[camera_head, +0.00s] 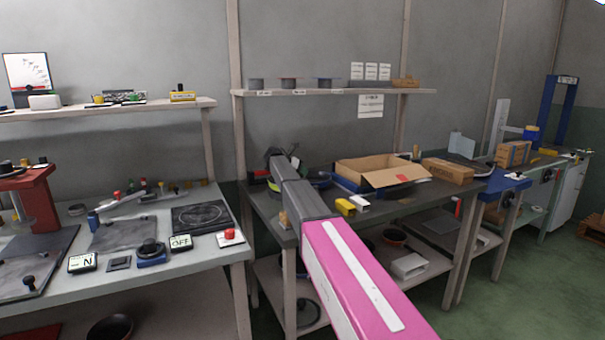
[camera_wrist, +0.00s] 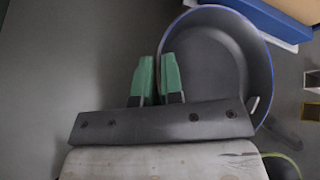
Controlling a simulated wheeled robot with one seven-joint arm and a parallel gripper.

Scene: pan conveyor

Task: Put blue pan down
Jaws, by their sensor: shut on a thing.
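The blue pan (camera_wrist: 215,65) has a dark grey inside and a thin blue rim. In the wrist view it is at the upper middle right, seen from above. My gripper (camera_wrist: 169,62) has green fingers, close together on the pan's left wall, with the rim between them. In the head view my gripper is mostly hidden behind my own dark wrist, above the left part of the grey workbench (camera_head: 407,203). Part of the blue pan (camera_head: 321,182) shows there just right of my arm. Any gap between the pan's base and the bench top cannot be told.
An open cardboard box (camera_head: 372,171) stands right of the pan, with a blue edge near it. A yellow block (camera_head: 345,206) lies on the front of the bench. A green-rimmed item (camera_wrist: 285,165) shows at the lower right of the wrist view. Left of the pan is bare grey surface.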

